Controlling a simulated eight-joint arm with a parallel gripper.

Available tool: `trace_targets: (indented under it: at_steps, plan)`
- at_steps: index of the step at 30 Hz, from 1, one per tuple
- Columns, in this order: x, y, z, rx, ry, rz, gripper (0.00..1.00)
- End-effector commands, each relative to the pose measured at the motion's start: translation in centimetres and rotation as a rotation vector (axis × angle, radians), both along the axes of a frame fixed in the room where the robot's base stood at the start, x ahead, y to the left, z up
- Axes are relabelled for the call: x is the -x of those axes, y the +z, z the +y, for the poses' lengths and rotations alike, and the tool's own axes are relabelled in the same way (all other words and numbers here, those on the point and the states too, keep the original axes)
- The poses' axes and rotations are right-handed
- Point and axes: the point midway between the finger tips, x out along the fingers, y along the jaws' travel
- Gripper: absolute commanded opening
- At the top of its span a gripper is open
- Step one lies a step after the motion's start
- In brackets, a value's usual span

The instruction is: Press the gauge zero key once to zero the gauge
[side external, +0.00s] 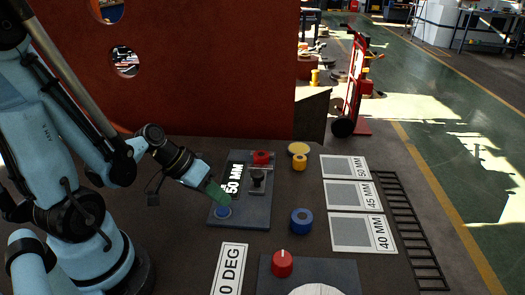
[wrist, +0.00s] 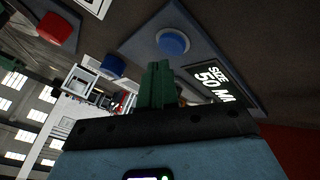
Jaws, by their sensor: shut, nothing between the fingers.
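A blue round button (side external: 222,211) sits at the near left corner of a dark panel (side external: 257,215) with a "50 MM" display (side external: 234,179); I see no label naming it the gauge zero key. It also shows in the wrist view (wrist: 173,42), raised on a round base. My gripper (side external: 224,200) has green fingers, shut and empty, angled down right at the button. In the wrist view the fingers (wrist: 160,68) appear just short of the button; I cannot tell whether they touch it.
The same panel carries a red knob (side external: 261,157) and a black lever (side external: 257,178). A red dial knob (side external: 282,263) is in front. A red-brown wall (side external: 200,75) stands behind.

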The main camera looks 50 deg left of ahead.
Motion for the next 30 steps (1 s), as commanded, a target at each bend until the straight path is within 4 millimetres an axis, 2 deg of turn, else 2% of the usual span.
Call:
trace_targets:
  at_steps: [30]
  plan:
    - [-0.02, -0.73, 0.00, -0.001, 0.000, 0.002, 0.00]
